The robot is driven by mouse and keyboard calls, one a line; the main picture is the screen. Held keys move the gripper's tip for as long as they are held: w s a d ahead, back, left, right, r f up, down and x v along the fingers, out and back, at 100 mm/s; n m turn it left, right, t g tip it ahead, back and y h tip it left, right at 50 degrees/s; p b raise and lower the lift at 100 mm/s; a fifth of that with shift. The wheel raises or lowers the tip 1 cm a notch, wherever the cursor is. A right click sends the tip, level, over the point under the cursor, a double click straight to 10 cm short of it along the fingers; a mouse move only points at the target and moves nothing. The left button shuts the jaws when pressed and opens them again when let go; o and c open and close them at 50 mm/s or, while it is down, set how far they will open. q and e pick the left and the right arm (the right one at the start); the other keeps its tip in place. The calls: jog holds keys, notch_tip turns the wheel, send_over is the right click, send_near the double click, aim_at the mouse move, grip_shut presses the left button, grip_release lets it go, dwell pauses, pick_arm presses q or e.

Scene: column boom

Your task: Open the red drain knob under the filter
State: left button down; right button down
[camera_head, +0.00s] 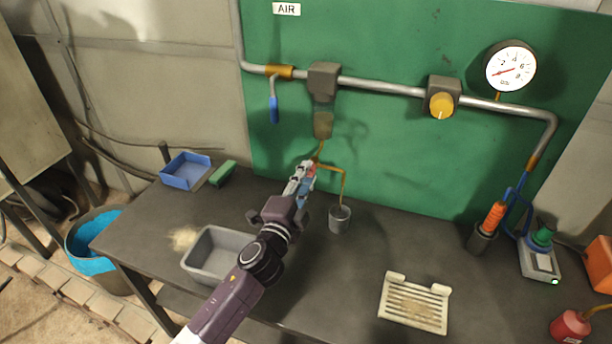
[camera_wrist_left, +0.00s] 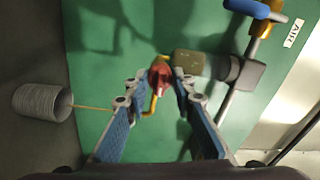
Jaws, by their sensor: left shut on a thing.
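The filter (camera_head: 323,124) hangs from the grey air pipe, its cloudy bowl pointing down. The red drain knob (camera_wrist_left: 160,76) is just under the filter bowl (camera_wrist_left: 188,63). My left gripper (camera_head: 303,170) reaches up to it from the front. In the left wrist view the two blue-padded fingers of my left gripper (camera_wrist_left: 162,88) stand either side of the knob, shut on it. A thin brass drain tube (camera_head: 343,186) runs from under the filter to the right and down to a grey cup (camera_head: 340,220). The fingers hide part of the knob. My right gripper is not in view.
A grey bin (camera_head: 212,255), a blue tray (camera_head: 186,170) and a slotted beige plate (camera_head: 415,302) are on the dark bench. A blue-handled valve (camera_head: 274,108), yellow regulator knob (camera_head: 441,105) and gauge (camera_head: 510,67) are on the pipe. Bench space before the cup is clear.

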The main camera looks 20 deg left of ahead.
pick_arm(q)
jog(key=shift+f+m, duration=0.15)
jog(key=shift+m, duration=0.25)
jog(key=c, duration=1.6)
grip_release()
jog(key=s, duration=1.2)
jog(key=shift+s+a+f, duration=0.1)
jog(key=shift+a+f, duration=0.05)
jog(key=shift+f, duration=0.05)
